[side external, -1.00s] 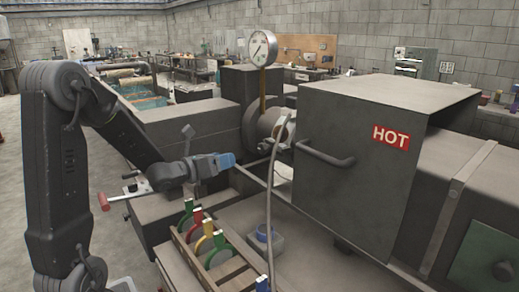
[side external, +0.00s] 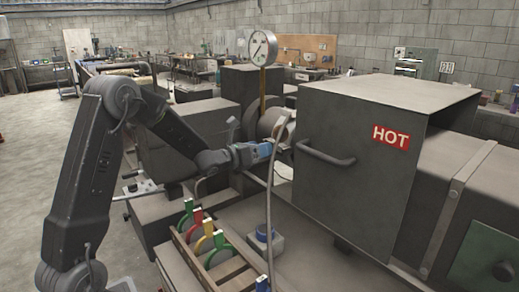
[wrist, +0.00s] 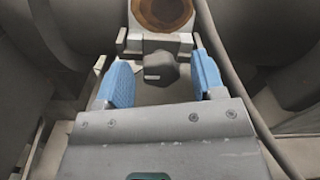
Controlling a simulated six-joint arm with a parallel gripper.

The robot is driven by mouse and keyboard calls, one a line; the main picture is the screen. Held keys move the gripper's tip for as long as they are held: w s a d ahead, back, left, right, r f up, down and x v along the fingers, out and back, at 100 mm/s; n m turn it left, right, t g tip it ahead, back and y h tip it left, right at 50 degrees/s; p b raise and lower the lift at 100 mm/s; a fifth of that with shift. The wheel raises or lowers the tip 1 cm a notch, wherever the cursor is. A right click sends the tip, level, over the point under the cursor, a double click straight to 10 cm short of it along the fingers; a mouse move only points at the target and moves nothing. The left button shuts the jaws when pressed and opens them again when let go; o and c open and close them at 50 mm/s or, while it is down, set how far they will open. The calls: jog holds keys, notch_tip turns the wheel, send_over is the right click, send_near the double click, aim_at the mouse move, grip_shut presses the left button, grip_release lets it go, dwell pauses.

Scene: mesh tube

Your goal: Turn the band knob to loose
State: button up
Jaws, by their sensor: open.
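A grey knob (wrist: 160,68) shows in the wrist view, on a pale clamp-like mount below a round brown end (wrist: 162,12). It is likely the band knob; I see no marking for loose or tight on it. My gripper (wrist: 162,82) is open, with its blue fingers apart to the left and right of the knob. No contact with the knob shows. In the side view my gripper (side external: 266,150) is at the machine, beside the curved grey hose, and the knob cannot be made out there.
A curved grey hose (side external: 270,190) passes close to my gripper. A dark box with a HOT sign (side external: 390,137) and a bar handle (side external: 325,155) stands to the right. A rack of coloured clips (side external: 207,242) lies below. A dial gauge (side external: 262,48) stands above.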

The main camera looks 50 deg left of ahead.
jog(key=shift+w, duration=0.25)
jog(key=c, duration=0.9)
jog(key=shift+c, duration=0.2)
